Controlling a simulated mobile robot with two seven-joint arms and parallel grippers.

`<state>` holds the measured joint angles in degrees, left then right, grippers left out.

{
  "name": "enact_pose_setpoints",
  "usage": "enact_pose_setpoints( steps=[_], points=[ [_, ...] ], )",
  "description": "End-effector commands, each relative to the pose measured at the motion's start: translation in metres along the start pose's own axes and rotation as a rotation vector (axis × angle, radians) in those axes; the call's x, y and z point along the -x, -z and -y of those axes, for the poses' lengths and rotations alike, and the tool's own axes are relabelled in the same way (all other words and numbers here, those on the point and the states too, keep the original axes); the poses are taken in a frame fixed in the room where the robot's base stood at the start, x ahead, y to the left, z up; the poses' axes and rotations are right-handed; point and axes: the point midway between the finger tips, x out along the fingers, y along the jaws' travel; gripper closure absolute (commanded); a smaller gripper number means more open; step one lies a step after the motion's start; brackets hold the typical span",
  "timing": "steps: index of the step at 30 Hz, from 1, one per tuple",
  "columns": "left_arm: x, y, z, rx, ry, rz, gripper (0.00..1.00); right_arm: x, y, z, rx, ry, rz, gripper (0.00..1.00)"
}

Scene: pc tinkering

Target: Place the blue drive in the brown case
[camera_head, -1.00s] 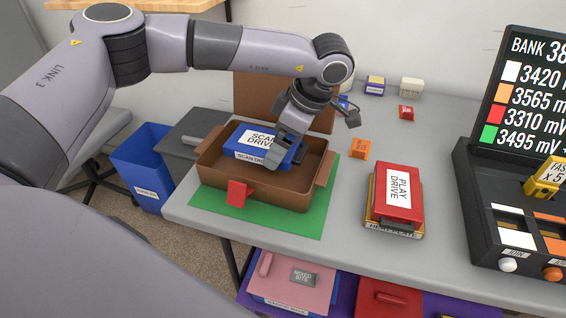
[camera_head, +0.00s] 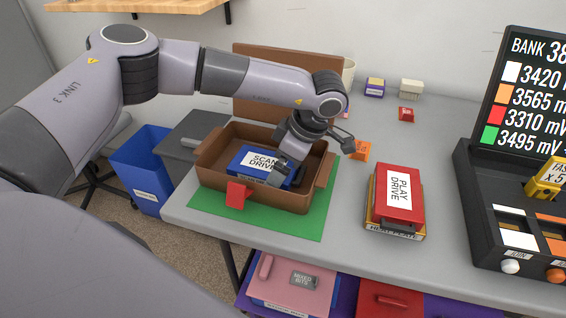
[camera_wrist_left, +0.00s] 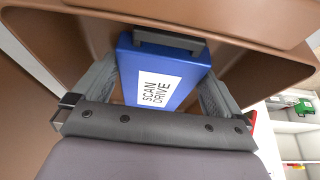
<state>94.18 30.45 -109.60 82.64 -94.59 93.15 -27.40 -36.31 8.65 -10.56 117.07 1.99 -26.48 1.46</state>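The blue drive (camera_head: 249,168), labelled SCAN DRIVE, is inside the open brown case (camera_head: 228,185), below its rim. I cannot tell whether it rests on the case floor. My left gripper (camera_head: 284,172) reaches down into the case at the drive's right end. In the left wrist view, the blue drive (camera_wrist_left: 180,62) lies between the two fingers of the left gripper (camera_wrist_left: 160,85), which touch its sides. The brown case (camera_wrist_left: 262,62) surrounds them there. My right gripper is not in view.
The case stands on a green mat (camera_head: 305,222) with its lid raised behind. A black bank with a display (camera_head: 535,100) stands far right.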

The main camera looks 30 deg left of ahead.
Motion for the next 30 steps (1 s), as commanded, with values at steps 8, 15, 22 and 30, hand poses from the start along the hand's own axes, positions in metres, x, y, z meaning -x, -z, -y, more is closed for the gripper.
enact_pose_setpoints(
  steps=[8, 15, 22, 30],
  points=[
    [0.009, 0.001, 0.0, 0.0, -0.001, 0.001, 0.0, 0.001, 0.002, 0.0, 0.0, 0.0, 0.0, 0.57],
    [0.057, 0.001, -0.001, 0.0, -0.003, 0.002, 0.0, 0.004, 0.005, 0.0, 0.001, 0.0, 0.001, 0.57],
    [0.102, 0.001, 0.0, 0.0, -0.002, 0.001, 0.0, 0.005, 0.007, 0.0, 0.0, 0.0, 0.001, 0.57],
    [0.123, 0.001, 0.0, 0.0, 0.0, 0.001, 0.0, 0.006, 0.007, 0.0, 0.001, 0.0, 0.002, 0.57]
  ],
)
